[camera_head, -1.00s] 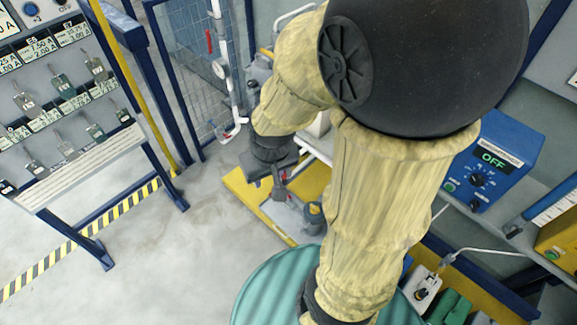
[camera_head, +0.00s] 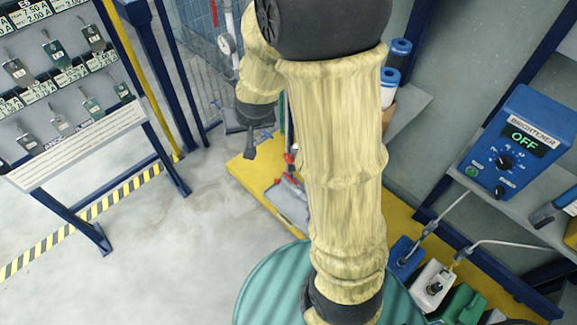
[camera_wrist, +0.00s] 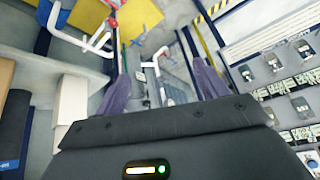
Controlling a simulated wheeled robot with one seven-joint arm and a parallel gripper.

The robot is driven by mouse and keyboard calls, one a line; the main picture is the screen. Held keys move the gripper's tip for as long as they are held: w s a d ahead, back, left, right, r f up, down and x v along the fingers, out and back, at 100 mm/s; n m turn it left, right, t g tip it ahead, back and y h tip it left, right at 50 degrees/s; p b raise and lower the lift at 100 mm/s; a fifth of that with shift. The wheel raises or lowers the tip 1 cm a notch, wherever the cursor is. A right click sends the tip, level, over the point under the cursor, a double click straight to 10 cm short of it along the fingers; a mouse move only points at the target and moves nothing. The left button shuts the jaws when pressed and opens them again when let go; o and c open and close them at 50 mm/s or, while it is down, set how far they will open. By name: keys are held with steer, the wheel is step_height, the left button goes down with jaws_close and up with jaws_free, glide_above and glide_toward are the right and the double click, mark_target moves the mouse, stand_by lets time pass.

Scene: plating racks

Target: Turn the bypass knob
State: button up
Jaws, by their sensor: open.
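I cannot tell which part is the bypass knob; no label naming it is readable. In the wrist view, white pipework (camera_wrist: 88,42) with small red and blue handles (camera_wrist: 111,22) stands beyond my gripper (camera_wrist: 160,75). The gripper's two dark fingers are apart, with nothing between them. In the head view, my gripper (camera_head: 250,142) points down above the yellow platform (camera_head: 243,170), largely foreshortened. A small red part (camera_head: 290,158) shows close to its right. My arm hides much of the pipework.
A rack of tagged keys (camera_head: 75,150) stands left. A teal ribbed drum (camera_head: 268,285) is below my arm. The grey floor (camera_head: 170,250) at left is clear.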

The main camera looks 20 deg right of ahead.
mark_target(287, 159)
steer(key=w+d+f+m+t+h+b, duration=0.2)
steer(key=w+f+h+b, duration=0.2)
steer(key=w+f+b, duration=0.75)
steer(key=w+d+f+m+t+h+b, duration=0.25)
steer(key=w+f+b, duration=0.55)
steer(key=f, duration=0.7)
step_height(287, 159, down, 25)
steer(key=s+d+m+g+h+b, duration=0.1)
steer(key=m+g+h+b, duration=0.3)
steer(key=h+b, duration=0.6)
steer(key=s+m+b, duration=0.1)
steer(key=b, duration=0.4)
steer(key=shift+s+h, duration=0.35)
steer(key=shift+f+g, duration=0.1)
steer(key=shift+g, duration=0.15)
steer(key=b+x, duration=0.3)
steer(key=x, duration=0.5)
steer(key=b+x, duration=0.3)
steer(key=x, duration=0.5)
steer(key=shift+d+f, duration=0.1)
steer(key=shift+f, duration=0.1)
steer(key=shift+w+d+r+b, duration=0.15)
steer(key=shift+w+d+b, duration=0.1)
steer(key=shift+d+b, duration=0.25)
steer(key=shift+d, duration=0.1)
